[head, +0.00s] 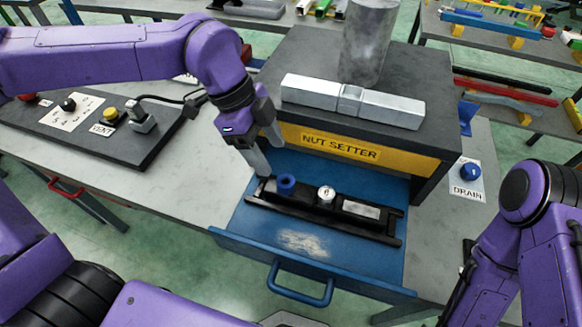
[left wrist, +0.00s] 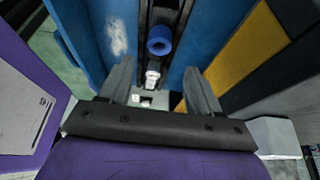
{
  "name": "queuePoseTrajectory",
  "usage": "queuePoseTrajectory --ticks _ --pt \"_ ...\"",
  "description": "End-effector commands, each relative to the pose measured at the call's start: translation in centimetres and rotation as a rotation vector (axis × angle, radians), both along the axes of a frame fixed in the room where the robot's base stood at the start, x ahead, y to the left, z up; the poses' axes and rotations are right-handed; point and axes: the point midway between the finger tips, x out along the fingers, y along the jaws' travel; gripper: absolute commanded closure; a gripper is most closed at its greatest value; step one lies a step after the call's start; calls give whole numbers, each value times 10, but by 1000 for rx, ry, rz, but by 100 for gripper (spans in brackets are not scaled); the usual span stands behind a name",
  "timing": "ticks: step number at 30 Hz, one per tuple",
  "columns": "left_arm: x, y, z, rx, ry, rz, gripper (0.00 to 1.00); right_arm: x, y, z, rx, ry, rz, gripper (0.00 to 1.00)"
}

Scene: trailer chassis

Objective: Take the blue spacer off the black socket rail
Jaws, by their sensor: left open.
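The blue spacer (head: 286,184) sits at the left end of the black socket rail (head: 373,224).
The rail lies in a pulled-out blue drawer (head: 300,243) with a front handle (head: 300,285). The nut setter housing (head: 440,85) stands close behind, with a metal bar (head: 352,101) on top. A black control panel (head: 90,125) is at left. A drain knob (head: 471,172) is at right.

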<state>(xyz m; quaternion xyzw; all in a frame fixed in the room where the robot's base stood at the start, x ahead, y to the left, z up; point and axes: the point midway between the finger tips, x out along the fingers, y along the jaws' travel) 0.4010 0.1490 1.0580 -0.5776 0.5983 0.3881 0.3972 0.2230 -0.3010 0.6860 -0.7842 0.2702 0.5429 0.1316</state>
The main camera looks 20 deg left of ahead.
Motion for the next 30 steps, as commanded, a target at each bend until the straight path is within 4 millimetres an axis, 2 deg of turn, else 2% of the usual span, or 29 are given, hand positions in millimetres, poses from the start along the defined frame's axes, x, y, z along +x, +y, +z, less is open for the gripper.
queuePoseTrajectory --ticks 3,8,12,15,23,29,30 --pt "0 -7 -21 3 5 0 37 -1 0 3 0 2 0 57" --pt "1 -14 -38 2 7 0 37 -1 0 8 0 1 0 57" --pt "5 -21 -61 3 8 -2 37 0 0 19 1 1 0 57" --pt "5 -27 -77 2 5 -2 37 0 0 18 1 1 0 57" --pt "6 -30 -82 0 2 -3 37 0 0 17 0 1 0 57" --pt "6 -30 -82 0 2 -3 99 0 0 17 0 1 0 57" --pt "6 -30 -82 0 2 -3 100 0 0 17 0 1 0 57"
